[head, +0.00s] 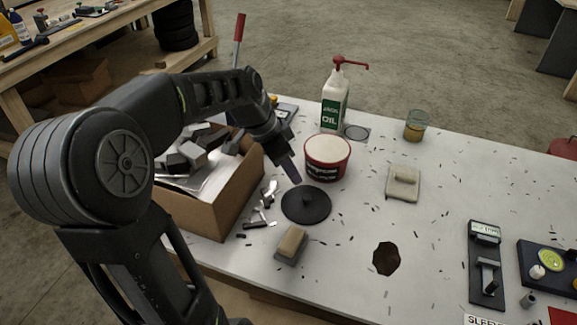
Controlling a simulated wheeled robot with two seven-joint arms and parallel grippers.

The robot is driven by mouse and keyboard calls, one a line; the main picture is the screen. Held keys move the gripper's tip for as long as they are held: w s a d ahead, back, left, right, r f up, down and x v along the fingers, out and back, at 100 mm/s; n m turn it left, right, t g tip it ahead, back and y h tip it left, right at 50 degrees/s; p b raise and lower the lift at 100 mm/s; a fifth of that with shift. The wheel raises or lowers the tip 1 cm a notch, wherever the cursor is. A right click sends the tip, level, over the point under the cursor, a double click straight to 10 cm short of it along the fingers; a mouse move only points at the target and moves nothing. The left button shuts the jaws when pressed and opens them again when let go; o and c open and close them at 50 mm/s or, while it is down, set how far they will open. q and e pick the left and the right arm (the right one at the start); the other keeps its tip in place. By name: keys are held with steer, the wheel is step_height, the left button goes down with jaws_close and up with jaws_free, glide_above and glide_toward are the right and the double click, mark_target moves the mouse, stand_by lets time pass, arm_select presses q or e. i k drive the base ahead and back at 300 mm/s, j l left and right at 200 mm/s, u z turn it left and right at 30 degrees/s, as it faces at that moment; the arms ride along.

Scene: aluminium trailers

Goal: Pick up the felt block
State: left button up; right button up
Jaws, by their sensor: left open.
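A small block with a tan top and grey lower part (291,244), which looks like the felt block, lies near the table's front edge. It is in front of a round black disc with a centre knob (306,205). My left gripper (290,168) is open, above the table behind the disc and beside the red and white tub (328,158). It is well apart from the block, and nothing shows between its fingers. My right gripper is not in view.
An open cardboard box (236,198) with dark blocks stands left, under my left arm. An oil bottle with a red pump (335,100), a glass jar (415,126) and a beige pad (403,184) stand farther back. A dark hole or patch (386,259) lies right of the block.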

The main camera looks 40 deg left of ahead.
mark_target(290, 248)
steer(key=k, duration=1)
